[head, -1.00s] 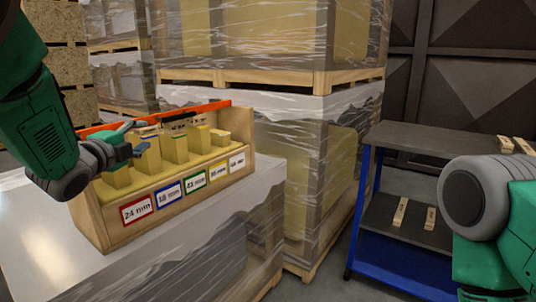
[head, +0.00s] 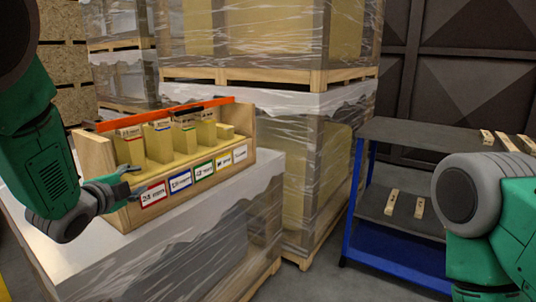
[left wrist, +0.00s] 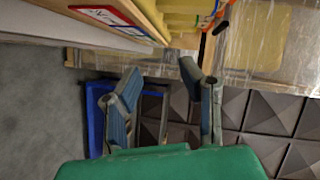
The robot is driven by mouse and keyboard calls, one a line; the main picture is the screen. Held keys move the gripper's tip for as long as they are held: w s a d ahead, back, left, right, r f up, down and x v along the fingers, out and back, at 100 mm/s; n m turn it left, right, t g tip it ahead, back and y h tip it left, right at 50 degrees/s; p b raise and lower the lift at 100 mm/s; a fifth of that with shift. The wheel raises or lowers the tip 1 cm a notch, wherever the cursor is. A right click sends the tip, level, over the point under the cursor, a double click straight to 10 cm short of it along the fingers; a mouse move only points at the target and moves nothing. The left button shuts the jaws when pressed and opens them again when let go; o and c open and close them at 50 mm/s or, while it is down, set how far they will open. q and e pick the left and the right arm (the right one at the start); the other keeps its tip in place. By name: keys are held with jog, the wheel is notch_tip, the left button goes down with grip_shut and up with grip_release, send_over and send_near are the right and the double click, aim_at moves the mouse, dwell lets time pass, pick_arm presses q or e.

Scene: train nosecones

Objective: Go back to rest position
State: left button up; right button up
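My left gripper (head: 131,180) is in front of the left end of the wooden box with labels, a little apart from it as far as I can tell. In the left wrist view the left gripper (left wrist: 160,95) has its two fingers apart with nothing between them. The wooden box (head: 122,220) holds several yellow blocks in a row above coloured size labels, with an orange bar along its back. It also shows at the top of the left wrist view (left wrist: 150,15). Of my right arm only green and grey links show at the right edge; its gripper is out of view.
The box stands on a wrapped, white-topped stack (head: 60,245). Tall wrapped pallets (head: 310,110) stand behind it. A blue cart (head: 395,260) with grey shelves stands at the right, with several small wooden pieces on it. Floor shows between the pallets and the cart.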

pick_arm(q)
jog(key=s+f+n+g+y+p, duration=0.1)
jog(key=s+f+n+g, duration=0.3)
jog(key=s+f, duration=0.65)
jog(key=s+f+n+g+y+p, duration=0.1)
jog(key=s+f+n+g, duration=0.35)
jog(key=f, duration=0.95)
jog(key=s+d+f+n+g, duration=0.1)
jog(key=s+f+n+g, duration=0.1)
jog(key=s, duration=0.8)
jog(key=s+d+f+n+g, duration=0.1)
jog(key=s+f+n+g, duration=0.1)
jog(key=s, duration=0.8)
jog(key=s+d+f+n+g, duration=0.1)
jog(key=s+f, duration=0.4)
jog(key=s, duration=0.5)
jog(key=n+g+p, duration=0.1)
jog(key=n, duration=0.1)
jog(key=shift+d+f+n, duration=0.25)
jog(key=shift+n, duration=0.1)
jog(key=shift+w+g, duration=0.15)
jog(key=shift+g, duration=0.1)
